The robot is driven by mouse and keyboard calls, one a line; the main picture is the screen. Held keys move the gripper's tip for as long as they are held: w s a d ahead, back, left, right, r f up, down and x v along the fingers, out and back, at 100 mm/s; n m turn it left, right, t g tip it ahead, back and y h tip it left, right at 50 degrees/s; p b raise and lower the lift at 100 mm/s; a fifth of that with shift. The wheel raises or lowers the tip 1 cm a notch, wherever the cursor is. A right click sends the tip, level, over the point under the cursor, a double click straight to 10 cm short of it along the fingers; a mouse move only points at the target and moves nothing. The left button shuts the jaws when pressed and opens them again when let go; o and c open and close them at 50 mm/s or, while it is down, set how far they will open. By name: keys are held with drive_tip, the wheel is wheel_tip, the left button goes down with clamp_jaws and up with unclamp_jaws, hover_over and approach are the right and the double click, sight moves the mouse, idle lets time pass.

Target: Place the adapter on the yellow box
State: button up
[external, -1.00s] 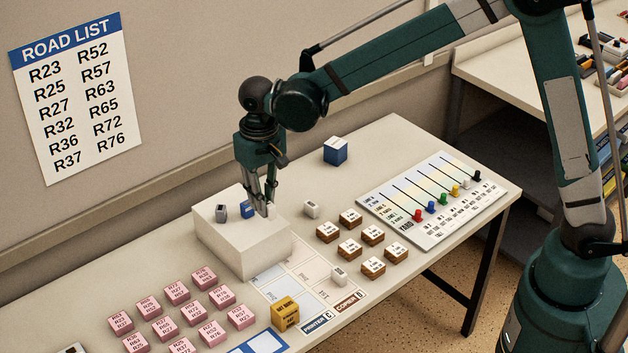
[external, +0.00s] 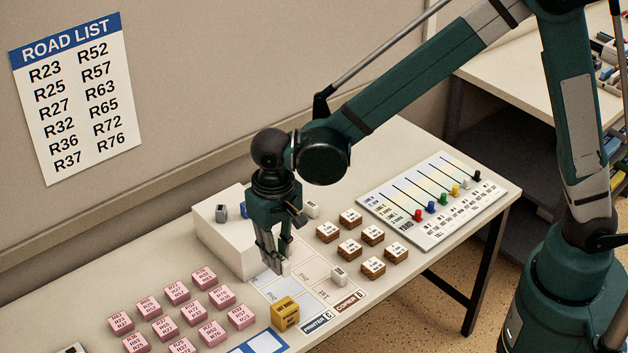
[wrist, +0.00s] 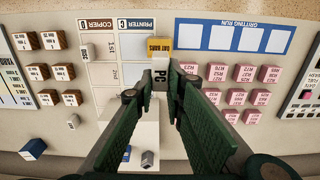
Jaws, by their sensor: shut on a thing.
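My gripper (external: 277,262) is shut on a small whitish block, apparently the adapter (external: 284,269), and holds it above the printed sheet beside the white box. In the wrist view, the block (wrist: 160,76) sits between my fingertips (wrist: 160,68), with dark letters that seem to read PC. The yellow box (external: 285,314) stands at the near end of the sheet, toward the camera from my gripper. In the wrist view, the yellow box (wrist: 159,45) is just above my fingertips, with its top partly visible. The held block's lower side is hard to make out.
The white box (external: 222,237) bears a grey block (external: 221,212) and a blue block, partly hidden by my gripper. Several pink blocks (external: 211,333) lie left of the yellow box. Brown blocks (external: 349,249) and a small white block (external: 339,276) are to the right.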

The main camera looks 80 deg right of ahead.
drive_tip(key=shift+f, duration=1.1)
hover_over(281, 302)
drive_tip(key=shift+f, duration=2.95)
drive_tip(key=shift+f, duration=0.1)
drive_tip(key=shift+f, duration=1.95)
drive_tip(key=shift+f+b, duration=0.2)
drive_tip(key=shift+b, duration=0.15)
drive_tip(key=o, duration=0.8)
drive_tip(key=shift+c, duration=0.2)
drive_tip(key=shift+r+p, duration=0.25)
drive_tip(key=shift+p, duration=0.05)
